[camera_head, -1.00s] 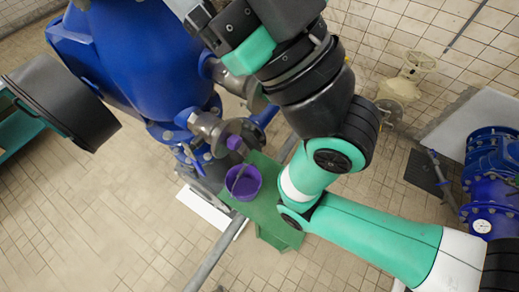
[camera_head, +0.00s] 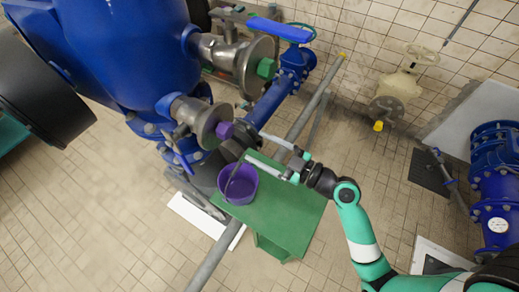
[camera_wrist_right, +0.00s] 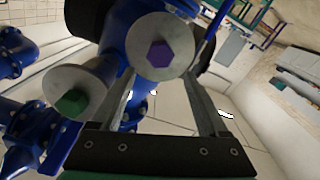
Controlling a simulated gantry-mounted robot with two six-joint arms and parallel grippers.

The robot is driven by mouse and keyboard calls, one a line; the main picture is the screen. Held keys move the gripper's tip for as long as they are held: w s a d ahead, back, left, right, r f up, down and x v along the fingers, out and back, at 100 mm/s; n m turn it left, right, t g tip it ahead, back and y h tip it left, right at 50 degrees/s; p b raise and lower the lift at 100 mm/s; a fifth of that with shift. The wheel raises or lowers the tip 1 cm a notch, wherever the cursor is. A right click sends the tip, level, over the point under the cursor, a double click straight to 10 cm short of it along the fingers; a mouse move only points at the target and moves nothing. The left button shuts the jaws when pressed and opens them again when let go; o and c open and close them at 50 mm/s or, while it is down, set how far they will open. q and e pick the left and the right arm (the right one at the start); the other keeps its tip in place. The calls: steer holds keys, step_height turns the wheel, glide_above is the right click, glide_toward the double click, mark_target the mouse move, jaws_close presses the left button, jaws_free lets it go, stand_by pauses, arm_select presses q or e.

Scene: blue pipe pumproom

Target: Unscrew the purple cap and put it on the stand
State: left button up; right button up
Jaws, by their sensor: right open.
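The purple cap (camera_head: 225,130) sits on the end of the lower flanged pipe stub of the blue vessel. My right gripper (camera_head: 253,147) is open and empty, to the right of the cap and above the green stand (camera_head: 296,212). In the right wrist view the hexagonal purple cap (camera_wrist_right: 160,54) is at the centre of a grey round flange, ahead of and between the two open fingers (camera_wrist_right: 160,80). They look apart from it. A purple bowl (camera_head: 236,198) sits on the stand's left part. My left gripper is out of view.
A green cap (camera_head: 266,68) sits on the upper flanged stub, also seen in the right wrist view (camera_wrist_right: 71,102). A blue valve (camera_head: 282,31) and a diagonal grey pipe (camera_head: 215,255) are close by. The stand's right part is bare.

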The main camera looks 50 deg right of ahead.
mark_target(230, 133)
steer(key=w, duration=0.4)
steer(key=w+a+p, duration=0.1)
steer(key=w, duration=0.1)
steer(key=shift+w+r, duration=0.1)
steer(key=shift+w, duration=0.2)
steer(key=w, duration=0.1)
steer(key=w+b, duration=0.1)
steer(key=w, duration=0.2)
steer(key=shift+w+a, duration=0.15)
steer(key=shift+a, duration=0.15)
